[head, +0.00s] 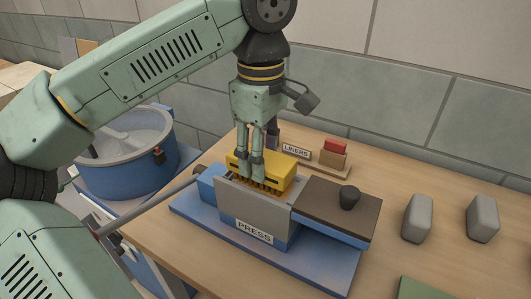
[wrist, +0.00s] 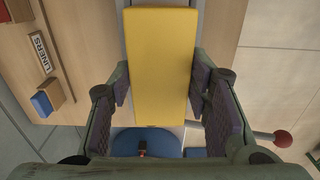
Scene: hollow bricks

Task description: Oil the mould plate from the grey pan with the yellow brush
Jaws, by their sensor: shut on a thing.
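The yellow brush (head: 281,176) is a wide block with brown bristles on its underside. My gripper (head: 250,168) is shut on it from above. Its yellow top fills the middle of the wrist view (wrist: 160,60), between my gripper's two fingers (wrist: 160,95). The brush is level over the grey box of the press (head: 240,207), with its bristles at the box's rim. The box's inside is hidden, so I cannot see a mould plate there or tell whether the bristles touch anything. I cannot make out the grey pan in either view.
A LINERS tray (head: 320,162) stands behind. Two grey blocks (head: 417,218) (head: 482,219) stand right on the wooden table. A blue tub (head: 128,175) is left. A lever (head: 150,208) sticks out left of the press.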

